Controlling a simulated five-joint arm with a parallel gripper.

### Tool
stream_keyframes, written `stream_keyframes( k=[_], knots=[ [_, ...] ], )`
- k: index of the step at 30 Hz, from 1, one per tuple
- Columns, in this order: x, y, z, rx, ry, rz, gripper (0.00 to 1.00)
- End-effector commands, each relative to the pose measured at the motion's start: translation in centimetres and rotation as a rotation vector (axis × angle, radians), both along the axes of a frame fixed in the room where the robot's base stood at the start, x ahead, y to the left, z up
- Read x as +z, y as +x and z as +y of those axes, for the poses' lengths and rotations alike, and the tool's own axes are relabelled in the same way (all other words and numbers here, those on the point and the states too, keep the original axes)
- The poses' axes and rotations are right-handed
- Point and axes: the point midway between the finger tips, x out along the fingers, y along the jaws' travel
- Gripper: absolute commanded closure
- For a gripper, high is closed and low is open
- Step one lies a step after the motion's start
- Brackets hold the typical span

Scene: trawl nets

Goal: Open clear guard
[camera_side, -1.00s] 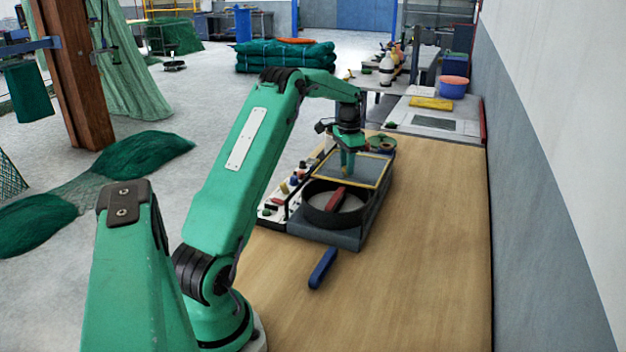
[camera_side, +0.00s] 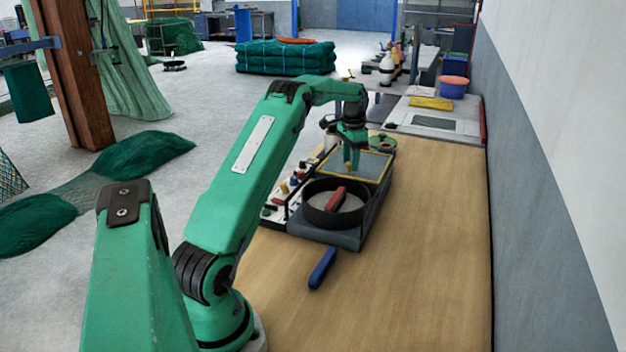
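The clear guard (camera_side: 374,168) is a see-through panel in a yellow frame. It lies low and nearly flat at the back of a dark grey machine base (camera_side: 345,238), behind a round black pan (camera_side: 320,213). My gripper (camera_side: 351,168) points down at the left part of the guard, with its fingertips over or at the panel. I cannot tell whether they touch it. The fingers are small here, and whether they are open or shut is unclear. Part of the guard's left and far edge is hidden behind my gripper.
A red-handled item (camera_side: 335,198) lies in the pan. A blue bar (camera_side: 322,268) lies on the wooden table (camera_side: 420,250) in front. A white panel with several knobs (camera_side: 275,212) stands left of the base. A green roll (camera_side: 383,144) sits behind the guard. The table's right side is clear.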

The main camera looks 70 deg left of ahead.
Motion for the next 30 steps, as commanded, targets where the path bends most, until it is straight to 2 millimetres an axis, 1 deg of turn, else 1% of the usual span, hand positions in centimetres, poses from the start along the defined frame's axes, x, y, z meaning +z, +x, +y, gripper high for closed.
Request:
stream_keyframes(
  k=[9,14,20,27,30],
  knots=[
    [0.0,0.0,0.0,0.001,-0.001,0.001,0.53],
    [0.5,0.0,0.0,0.001,0.000,0.000,0.53],
    [2.4,0.0,0.1,0.001,0.001,-0.002,0.53],
    [5.6,0.0,0.0,0.001,0.001,-0.001,0.53],
    [6.6,0.0,0.0,0.001,0.001,-0.001,0.53]
  ],
)
